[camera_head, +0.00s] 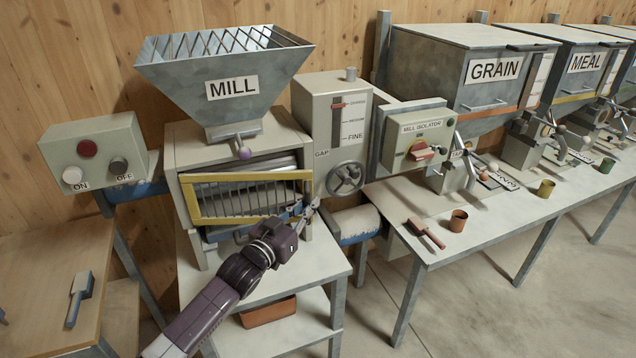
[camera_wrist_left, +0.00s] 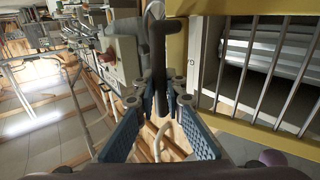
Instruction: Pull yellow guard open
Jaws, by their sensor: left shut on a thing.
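The yellow guard (camera_head: 246,177), a yellow frame with thin upright bars, stands across the front opening of the mill (camera_head: 190,150). In the left wrist view its yellow frame (camera_wrist_left: 272,133) and bars fill the right side, with pale grey parts behind them. My left gripper (camera_head: 307,213) is at the guard's lower right corner. In the left wrist view its blue-padded fingers (camera_wrist_left: 157,100) are closed on a dark upright handle (camera_wrist_left: 154,45) beside the frame. The fingers partly hide the handle. I cannot tell whether the guard stands slightly ajar.
The gap panel with its handwheel (camera_head: 345,178) stands right of the guard. The mill isolator box (camera_head: 412,140) is further right, above a bench with a brush (camera_head: 425,233) and a cup (camera_head: 458,221). A red-brown tray (camera_head: 268,311) sits on the shelf below.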

